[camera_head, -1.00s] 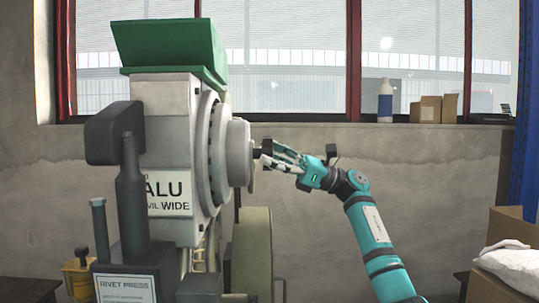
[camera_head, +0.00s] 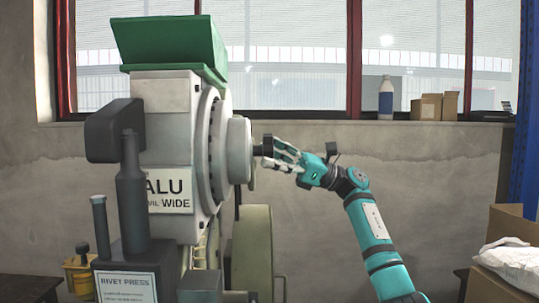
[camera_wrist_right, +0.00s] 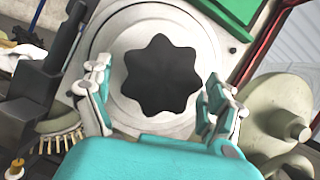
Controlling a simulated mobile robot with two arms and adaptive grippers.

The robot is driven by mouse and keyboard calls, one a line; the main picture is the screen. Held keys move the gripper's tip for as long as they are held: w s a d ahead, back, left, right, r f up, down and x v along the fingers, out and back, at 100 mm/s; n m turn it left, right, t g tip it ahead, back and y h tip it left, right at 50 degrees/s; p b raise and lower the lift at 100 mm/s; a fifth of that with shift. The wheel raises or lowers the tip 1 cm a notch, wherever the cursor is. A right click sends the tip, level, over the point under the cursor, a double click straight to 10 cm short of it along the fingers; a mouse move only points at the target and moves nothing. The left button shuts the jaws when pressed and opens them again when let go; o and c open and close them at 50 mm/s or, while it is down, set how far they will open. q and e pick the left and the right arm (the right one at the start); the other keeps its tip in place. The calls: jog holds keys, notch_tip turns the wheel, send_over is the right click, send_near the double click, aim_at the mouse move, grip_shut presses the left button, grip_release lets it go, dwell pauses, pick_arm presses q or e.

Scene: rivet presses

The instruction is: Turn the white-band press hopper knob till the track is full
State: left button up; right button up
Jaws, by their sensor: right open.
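The rivet press (camera_head: 170,110) stands at the left of the head view, with a green hopper (camera_head: 172,45) on top and a white label reading "ALU" and "WIDE". Its round hub (camera_head: 238,150) faces right, and a dark knob (camera_head: 266,150) sticks out from it. In the right wrist view the knob (camera_wrist_right: 162,75) is a black lobed star on a pale disc. My right gripper (camera_head: 285,156) is at the knob. Its fingers (camera_wrist_right: 155,95) are open, one to each side of the knob, with a visible gap on both sides. My left gripper is not in view.
A window ledge behind holds a blue-labelled bottle (camera_head: 385,98) and cardboard boxes (camera_head: 427,107). An open carton (camera_head: 510,225) with a white bag (camera_head: 512,265) is at the lower right.

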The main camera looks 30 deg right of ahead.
jog(key=v, duration=1.2)
jog(key=shift+s+r, duration=0.1)
